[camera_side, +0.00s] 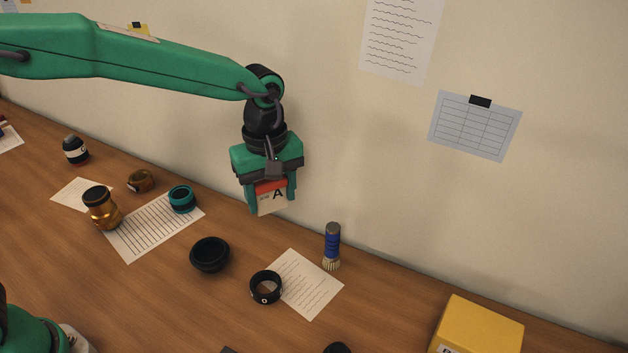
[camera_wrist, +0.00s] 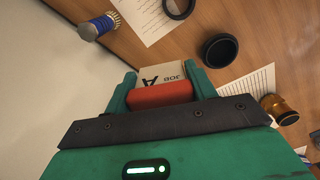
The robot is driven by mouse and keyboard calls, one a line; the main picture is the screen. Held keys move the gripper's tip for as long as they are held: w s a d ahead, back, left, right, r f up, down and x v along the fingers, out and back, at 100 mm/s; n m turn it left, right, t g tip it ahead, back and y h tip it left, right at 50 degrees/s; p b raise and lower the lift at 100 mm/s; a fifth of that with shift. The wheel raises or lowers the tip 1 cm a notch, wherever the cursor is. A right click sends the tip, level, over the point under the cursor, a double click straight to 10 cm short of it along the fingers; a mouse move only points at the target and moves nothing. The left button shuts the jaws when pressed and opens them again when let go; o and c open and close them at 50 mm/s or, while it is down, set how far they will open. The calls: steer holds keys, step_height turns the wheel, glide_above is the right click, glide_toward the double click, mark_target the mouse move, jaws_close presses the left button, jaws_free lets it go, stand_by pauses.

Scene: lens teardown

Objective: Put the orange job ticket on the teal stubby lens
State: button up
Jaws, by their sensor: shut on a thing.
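My gripper (camera_side: 272,202) is shut on the job ticket (camera_side: 273,205), a cream card with an orange band and a black letter A. The gripper holds it in the air above the back part of the table. In the wrist view the ticket (camera_wrist: 160,76) sits between the two green fingers (camera_wrist: 161,92), with its orange part nearest the gripper. The teal stubby lens (camera_side: 182,199) stands on a lined sheet, to the left of and below the gripper in the side view. I cannot make it out in the wrist view.
A black bowl-like part (camera_side: 210,254), a black ring (camera_side: 266,287) and a blue brush (camera_side: 332,246) stand below the gripper. An amber lens (camera_side: 102,208), a small brown part (camera_side: 141,180) and a black bottle (camera_side: 75,150) are at left. A yellow box (camera_side: 480,325) is at lower right.

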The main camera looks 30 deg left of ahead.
steer(key=s+a+r+n, duration=0.1)
steer(key=a+n, duration=0.5)
steer(key=a, duration=1.2)
steer(key=shift+s+a+r+n, duration=0.15)
steer(key=shift+a+r+n, duration=0.1)
steer(key=shift+a+n, duration=0.15)
glide_above(180, 192)
step_height(180, 192, down, 7)
steer(key=shift+f, duration=0.1)
steer(key=shift+f, duration=1.9)
steer(key=shift+f, duration=0.1)
